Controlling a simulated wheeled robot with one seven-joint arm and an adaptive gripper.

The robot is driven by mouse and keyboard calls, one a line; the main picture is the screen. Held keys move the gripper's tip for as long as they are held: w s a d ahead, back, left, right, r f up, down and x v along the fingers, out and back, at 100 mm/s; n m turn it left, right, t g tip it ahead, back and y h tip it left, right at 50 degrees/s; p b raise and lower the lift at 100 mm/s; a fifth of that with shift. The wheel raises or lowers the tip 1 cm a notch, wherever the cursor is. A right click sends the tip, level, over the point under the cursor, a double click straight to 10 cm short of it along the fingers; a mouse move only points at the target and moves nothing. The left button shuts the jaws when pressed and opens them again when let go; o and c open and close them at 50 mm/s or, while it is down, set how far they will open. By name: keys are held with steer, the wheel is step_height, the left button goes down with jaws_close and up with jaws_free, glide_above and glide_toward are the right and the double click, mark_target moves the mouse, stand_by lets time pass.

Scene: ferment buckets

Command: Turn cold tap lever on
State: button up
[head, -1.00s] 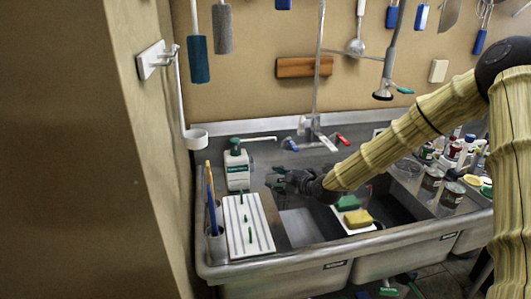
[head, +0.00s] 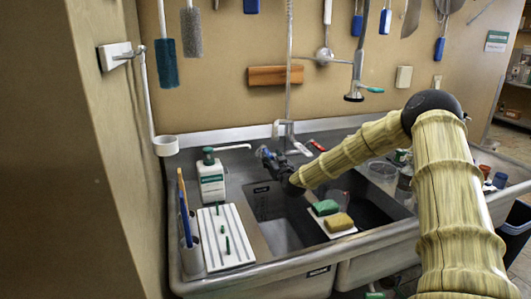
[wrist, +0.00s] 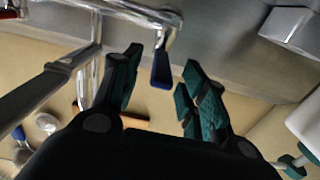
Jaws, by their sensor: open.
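The cold tap lever, blue-tipped (wrist: 161,68), sticks out from the chrome tap in the wrist view. My gripper (wrist: 158,82) is open, with one green-padded finger on each side of the lever's blue end. The lever appears in the gap near the fingertips; I cannot tell whether either finger touches it. In the head view my gripper (head: 268,156) is beside the tap (head: 289,132), over the back of the sink, and largely hides the cold lever. The red lever (head: 317,145) is on the tap's right side.
A soap bottle (head: 211,178) stands left of my gripper. A white ribbed board (head: 225,237) lies at the sink's left, with green and yellow sponges (head: 339,222) at the basin. A spray head (head: 354,96) hangs at the back right.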

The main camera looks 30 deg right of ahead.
mark_target(265, 149)
steer(key=shift+p+x, duration=0.6)
steer(key=shift+x, duration=2.7)
steer(key=shift+a, duration=0.1)
jaws_close()
